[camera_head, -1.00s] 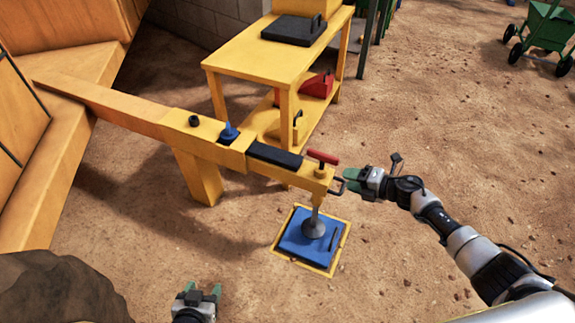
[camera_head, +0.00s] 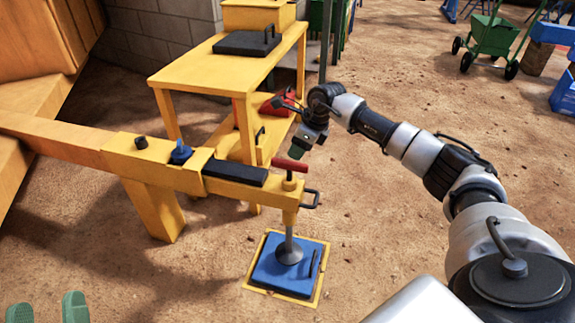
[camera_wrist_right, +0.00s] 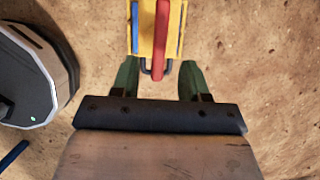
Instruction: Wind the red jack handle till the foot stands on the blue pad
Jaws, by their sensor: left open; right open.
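The red jack handle (camera_head: 290,165) is a short bar on top of the jack at the end of the yellow beam (camera_head: 240,190). Below it a grey round foot (camera_head: 289,253) hangs over the blue pad (camera_head: 268,270); I cannot tell if they touch. My right gripper (camera_head: 303,148) is open just above and beside the handle. In the right wrist view the handle (camera_wrist_right: 161,40) lies ahead, roughly in line with the gap between the green fingers (camera_wrist_right: 159,82), not gripped. My left gripper (camera_head: 47,310) is open and empty at the bottom left edge.
A black loop (camera_head: 311,198) sticks out of the beam's end. A yellow bench (camera_head: 215,72) with a black plate (camera_head: 247,43) stands behind, red item (camera_head: 270,105) below. A green cart (camera_head: 490,42) is far right. Ground around the pad is clear.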

